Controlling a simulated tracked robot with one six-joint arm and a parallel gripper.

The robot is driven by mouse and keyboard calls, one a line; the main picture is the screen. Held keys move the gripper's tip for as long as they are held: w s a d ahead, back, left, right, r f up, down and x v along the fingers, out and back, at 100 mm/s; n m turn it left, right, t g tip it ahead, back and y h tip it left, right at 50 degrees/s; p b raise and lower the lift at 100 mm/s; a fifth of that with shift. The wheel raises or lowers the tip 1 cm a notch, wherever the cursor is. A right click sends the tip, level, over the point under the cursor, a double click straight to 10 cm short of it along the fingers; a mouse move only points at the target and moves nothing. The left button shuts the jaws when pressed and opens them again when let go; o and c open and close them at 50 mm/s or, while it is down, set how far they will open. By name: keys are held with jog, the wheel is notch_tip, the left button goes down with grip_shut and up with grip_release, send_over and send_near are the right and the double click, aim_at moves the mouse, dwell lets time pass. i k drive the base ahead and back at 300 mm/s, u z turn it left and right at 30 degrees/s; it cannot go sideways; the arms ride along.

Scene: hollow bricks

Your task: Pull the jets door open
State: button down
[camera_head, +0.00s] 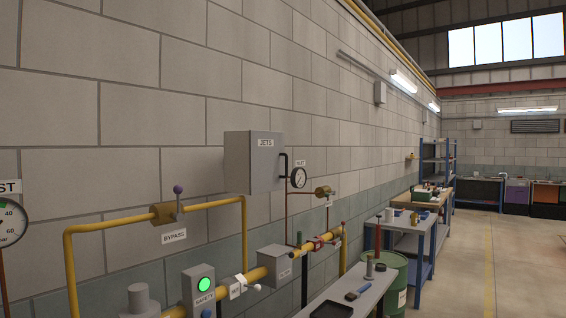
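The jets box is a grey cabinet on the block wall, in the middle of the head view. Its door (265,165) faces right of centre, carries a "JETS" label (265,142) and looks closed. A dark bar handle (285,164) stands out at the door's right edge. My gripper is not in view, and no part of my arm shows near the door.
Below run yellow pipes (215,204) with a bypass valve (166,212) and a green-lit switch box (203,285). A grey bench (345,300), green drum (392,272) and workbenches stand right. Floor (500,255) is clear farther right.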

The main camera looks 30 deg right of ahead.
aim_at(267, 154)
jog(key=z, duration=0.95)
jog(key=i, duration=0.45)
jog(key=z, duration=1.9)
